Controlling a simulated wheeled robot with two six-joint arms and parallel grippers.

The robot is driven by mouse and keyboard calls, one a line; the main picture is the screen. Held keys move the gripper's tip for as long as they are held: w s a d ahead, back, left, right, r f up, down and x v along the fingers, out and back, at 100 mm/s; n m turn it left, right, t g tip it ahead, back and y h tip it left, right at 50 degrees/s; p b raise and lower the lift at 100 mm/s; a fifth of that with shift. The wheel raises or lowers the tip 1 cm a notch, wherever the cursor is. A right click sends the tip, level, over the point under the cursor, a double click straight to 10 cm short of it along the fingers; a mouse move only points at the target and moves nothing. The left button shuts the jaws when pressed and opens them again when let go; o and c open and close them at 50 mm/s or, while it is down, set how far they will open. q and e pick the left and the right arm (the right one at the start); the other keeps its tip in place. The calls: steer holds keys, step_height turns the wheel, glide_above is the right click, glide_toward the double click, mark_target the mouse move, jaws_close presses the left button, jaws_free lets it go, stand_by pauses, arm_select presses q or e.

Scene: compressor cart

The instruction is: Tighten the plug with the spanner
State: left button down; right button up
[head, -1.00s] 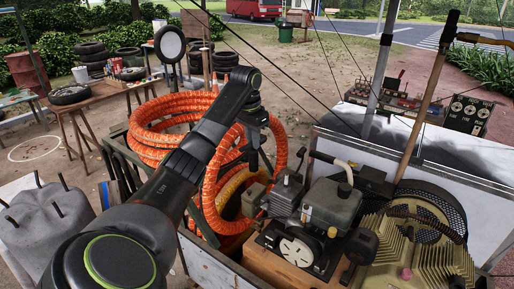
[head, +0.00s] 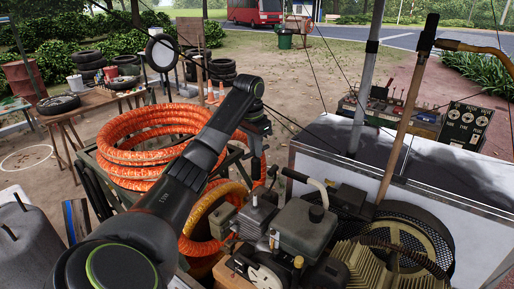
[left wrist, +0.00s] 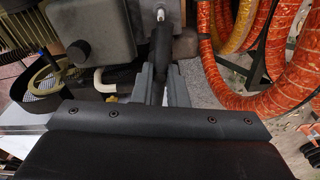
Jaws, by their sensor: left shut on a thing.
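My left gripper (head: 257,152) points down at the left end of the small engine (head: 305,232), beside the orange hose. In the left wrist view its two grey fingers (left wrist: 163,88) are shut on a dark, round handle (left wrist: 161,52), which I take to be the spanner. The handle runs away from the fingers to a small pale metal part (left wrist: 161,14) beside the engine's grey housing (left wrist: 98,28). The spanner's working end is not clear. I cannot pick out the plug in either view. My right gripper is not in view.
Coils of orange hose (head: 140,150) fill the cart's left side, close to the gripper. A wooden-handled tool (head: 400,120) stands upright behind the engine, near a round guarded flywheel (head: 410,240). A white panel (head: 330,185) edges the cart. Tables and tyres stand farther back.

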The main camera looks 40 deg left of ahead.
mark_target(254, 158)
arm_select(q)
steer(key=shift+s+a+r, duration=0.15)
steer(key=shift+s+a, duration=0.05)
steer(key=shift+s, duration=0.35)
steer(key=shift+w, duration=0.1)
steer(key=shift+w+d+f, duration=0.2)
steer(key=shift+w+f, duration=0.2)
steer(key=shift+f, duration=0.95)
steer(key=shift+s+a+f+b, duration=0.1)
steer(key=shift+s+f+b, duration=0.1)
steer(key=shift+f+b, duration=0.4)
steer(key=shift+w+f, duration=0.1)
steer(key=shift+f, duration=1)
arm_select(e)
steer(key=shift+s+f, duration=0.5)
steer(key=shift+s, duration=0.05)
arm_select(q)
steer(key=shift+r, duration=0.1)
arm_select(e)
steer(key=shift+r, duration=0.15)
